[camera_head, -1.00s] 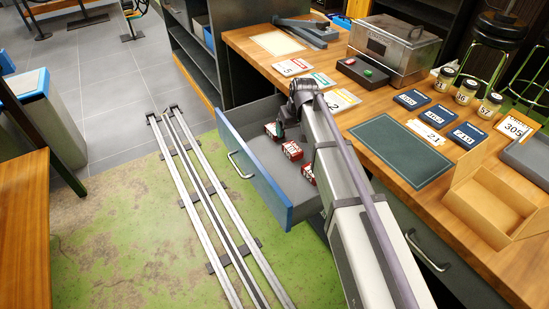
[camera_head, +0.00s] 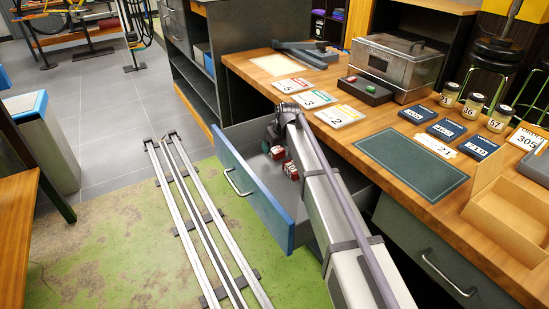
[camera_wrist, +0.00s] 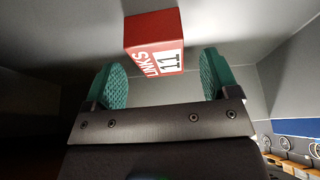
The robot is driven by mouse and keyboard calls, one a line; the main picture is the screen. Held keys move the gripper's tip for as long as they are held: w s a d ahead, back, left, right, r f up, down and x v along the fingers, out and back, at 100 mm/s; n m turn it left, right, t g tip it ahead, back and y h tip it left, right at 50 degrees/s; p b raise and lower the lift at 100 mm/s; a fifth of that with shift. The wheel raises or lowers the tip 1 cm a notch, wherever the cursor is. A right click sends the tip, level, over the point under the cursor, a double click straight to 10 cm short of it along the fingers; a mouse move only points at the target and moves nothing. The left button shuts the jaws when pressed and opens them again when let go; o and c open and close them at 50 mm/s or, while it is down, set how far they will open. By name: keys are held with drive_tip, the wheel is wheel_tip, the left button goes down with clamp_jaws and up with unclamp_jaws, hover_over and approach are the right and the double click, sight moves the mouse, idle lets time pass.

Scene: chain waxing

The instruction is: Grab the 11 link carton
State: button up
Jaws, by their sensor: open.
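The 11 link carton is a small red box with a white "11 LINKS" label (camera_wrist: 155,45). In the wrist view it lies at the far end of my open jaws, between the lines of the two teal pads, with clear space to either side. My gripper (camera_wrist: 161,84) is open and nothing is clamped in it. In the head view my gripper (camera_head: 269,134) is down inside the open drawer (camera_head: 243,182). Two red cartons show there, one close to my gripper (camera_head: 277,152) and one beside my arm (camera_head: 291,170); their numbers are unreadable in that view.
The drawer's blue front and grey walls surround my gripper closely. Floor rails (camera_head: 205,220) run left of the drawer.

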sight(275, 148)
drive_tip(key=x, duration=0.2)
drive_tip(key=shift+f+b, duration=0.3)
drive_tip(key=shift+b, duration=0.1)
drive_tip(key=shift+r, duration=0.25)
drive_tip(key=shift+c, duration=0.3)
drive_tip(key=c, duration=0.9)
drive_tip(key=shift+r+p, duration=0.1)
drive_tip(key=shift+p, duration=0.25)
drive_tip(key=shift+c, duration=0.3)
wheel_tip(275, 148, up, 10)
drive_tip(key=p, duration=0.9)
drive_tip(key=shift+p, duration=0.4)
